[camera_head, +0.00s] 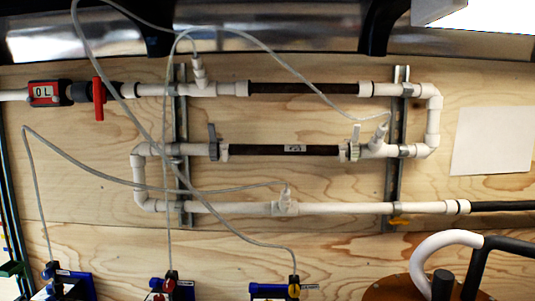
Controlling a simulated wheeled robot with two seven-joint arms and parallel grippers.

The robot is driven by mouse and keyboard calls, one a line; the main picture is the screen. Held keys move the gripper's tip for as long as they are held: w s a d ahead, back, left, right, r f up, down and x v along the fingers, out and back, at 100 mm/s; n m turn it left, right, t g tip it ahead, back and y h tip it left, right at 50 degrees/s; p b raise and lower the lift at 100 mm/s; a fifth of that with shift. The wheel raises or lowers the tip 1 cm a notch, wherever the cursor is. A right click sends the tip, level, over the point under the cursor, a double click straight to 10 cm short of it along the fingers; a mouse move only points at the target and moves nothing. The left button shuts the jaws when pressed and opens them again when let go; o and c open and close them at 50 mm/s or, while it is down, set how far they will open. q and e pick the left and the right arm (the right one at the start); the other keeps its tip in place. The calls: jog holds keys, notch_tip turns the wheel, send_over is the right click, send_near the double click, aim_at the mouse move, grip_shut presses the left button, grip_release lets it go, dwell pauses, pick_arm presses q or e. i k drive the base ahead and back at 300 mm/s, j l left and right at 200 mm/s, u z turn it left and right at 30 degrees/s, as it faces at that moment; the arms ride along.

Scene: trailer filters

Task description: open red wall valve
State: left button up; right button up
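The red wall valve (98,98) sits on the white upper pipe at the left of the wooden wall. Its red handle stands upright, crosswise to the horizontal pipe. Just left of it is a red and black meter (45,93) with a light display that seems to read "0L". Neither my left nor my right gripper is in view.
Thin grey hoses hang across the wall, one passing near the red valve. Several small devices (270,291) stand below. A brown round lid (397,288) with white and black pipes is lower right.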

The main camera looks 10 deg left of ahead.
aim_at(99, 92)
jog(key=u, duration=1.45)
jog(key=z, duration=0.3)
jog(key=i+j+z, duration=0.15)
jog(key=j+z, duration=0.15)
jog(key=z, duration=0.2)
jog(key=i+j+z, duration=0.1)
jog(key=j+z, duration=0.65)
jog(key=z, duration=0.2)
